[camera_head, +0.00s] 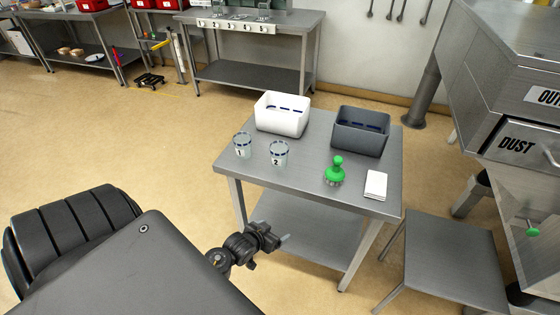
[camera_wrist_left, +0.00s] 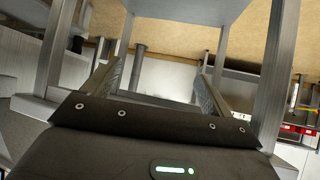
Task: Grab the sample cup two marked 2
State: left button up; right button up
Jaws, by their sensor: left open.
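The sample cup marked 2 (camera_head: 279,153) stands upright on the steel table (camera_head: 310,165), near its left front part. The sample cup marked 1 (camera_head: 242,145) stands to its left, close by and apart from it. My left gripper (camera_head: 280,240) is in front of the table, lower than its top, below and apart from cup two. In the left wrist view its two fingers (camera_wrist_left: 155,90) are spread with nothing between them; that view is tilted and shows table legs and the floor. Neither cup can be made out there. My right gripper is not in view.
A white bin (camera_head: 282,116) and a grey bin (camera_head: 360,131) stand at the back of the table. A low steel stand (camera_head: 440,260) and the dust machine (camera_head: 520,145) are right of the table.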

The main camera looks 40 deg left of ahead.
pick_arm(q)
jog(key=w+a+r+t, duration=0.1)
jog(key=r, duration=0.3)
jog(key=w+a+r+t+y+b, duration=0.1)
jog(key=r, duration=0.4)
jog(key=w+a+r+t+b, duration=0.1)
jog(key=a+r, duration=0.1)
jog(key=r, duration=0.3)
jog(key=shift+a+r, duration=0.1)
jog(key=n+t+y, duration=0.1)
jog(key=t, duration=0.3)
send_near(279, 149)
jog(key=f, duration=0.2)
jog(key=w, duration=0.2)
jog(key=w+a, duration=0.1)
jog(key=w, duration=0.1)
jog(key=w+p, duration=0.1)
jog(key=w, duration=0.1)
jog(key=shift+a+r, duration=0.1)
jog(key=shift+a, duration=0.25)
jog(key=shift+w+r, duration=0.1)
jog(key=shift+w, duration=0.05)
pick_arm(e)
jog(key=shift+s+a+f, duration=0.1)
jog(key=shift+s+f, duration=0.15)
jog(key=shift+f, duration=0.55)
